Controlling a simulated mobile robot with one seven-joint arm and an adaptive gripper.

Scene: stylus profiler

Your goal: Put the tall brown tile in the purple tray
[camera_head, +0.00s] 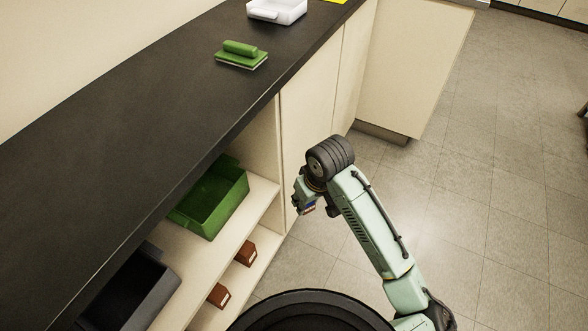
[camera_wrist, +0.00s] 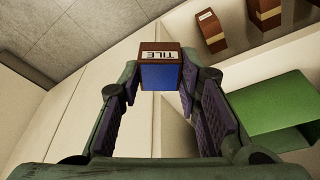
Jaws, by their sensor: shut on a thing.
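My gripper (camera_wrist: 158,82) is shut on a brown tile (camera_wrist: 159,50), seen end-on between the fingers in the wrist view. The tile has a white TILE label on its brown end and a blue face towards the camera. Its full height is foreshortened, so I cannot tell how tall it is. In the head view my gripper (camera_head: 307,201) hangs beside the cabinet front, right of the open shelves, and the held tile (camera_head: 308,210) shows only as a small blue and reddish patch. No purple tray is visible in either view.
Two brown tiles (camera_head: 246,253) (camera_head: 219,295) lie on the lower shelf. A green bin (camera_head: 212,200) and a dark bin (camera_head: 135,290) sit on the shelf above.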

